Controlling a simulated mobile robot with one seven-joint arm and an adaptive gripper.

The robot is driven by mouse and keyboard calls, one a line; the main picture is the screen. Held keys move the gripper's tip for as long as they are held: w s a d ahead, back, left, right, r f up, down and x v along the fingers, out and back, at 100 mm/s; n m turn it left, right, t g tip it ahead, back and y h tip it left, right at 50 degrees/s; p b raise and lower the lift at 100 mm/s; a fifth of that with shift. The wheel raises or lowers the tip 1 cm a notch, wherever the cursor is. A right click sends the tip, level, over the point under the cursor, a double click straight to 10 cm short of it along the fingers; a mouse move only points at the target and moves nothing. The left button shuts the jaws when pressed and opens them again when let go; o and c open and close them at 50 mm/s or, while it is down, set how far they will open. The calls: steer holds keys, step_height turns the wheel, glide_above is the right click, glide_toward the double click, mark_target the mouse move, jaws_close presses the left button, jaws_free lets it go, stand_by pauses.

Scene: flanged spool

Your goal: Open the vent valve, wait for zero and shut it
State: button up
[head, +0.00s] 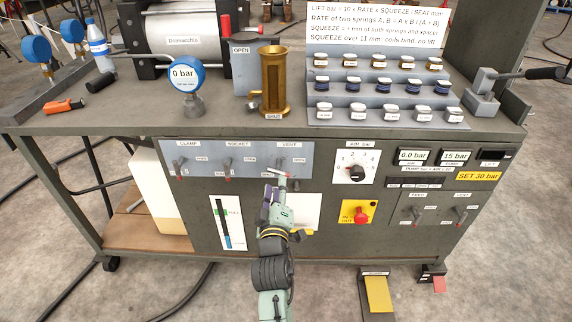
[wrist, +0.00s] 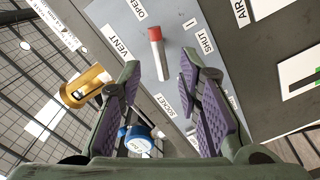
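The vent valve lever (wrist: 155,48) has a grey shaft and a red tip, with VENT, OPEN and SHUT labels around it. In the wrist view it stands between the two purple-padded fingers of my gripper (wrist: 160,72), with a visible gap on each side. My gripper is open. In the head view my gripper (head: 276,190) is at the panel just below the VENT label (head: 289,145), partly covering the lever. The blue gauge (head: 184,75) on the bench top reads 0 bar.
The socket lever (head: 228,166) and clamp lever (head: 179,166) are to the left on the same panel. An air dial (head: 357,169) and a red-handled yellow valve plate (head: 360,212) are to the right. Readouts show 0.0 bar (head: 412,156) and 15 bar (head: 455,156). A brass cylinder (head: 275,80) stands above.

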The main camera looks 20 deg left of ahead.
mark_target(279, 174)
steer(key=p+x, duration=0.1)
steer(key=x, duration=0.7)
steer(key=shift+w+p, duration=0.2)
steer(key=shift+p, duration=0.1)
steer(key=shift+c, duration=0.5)
jaws_close()
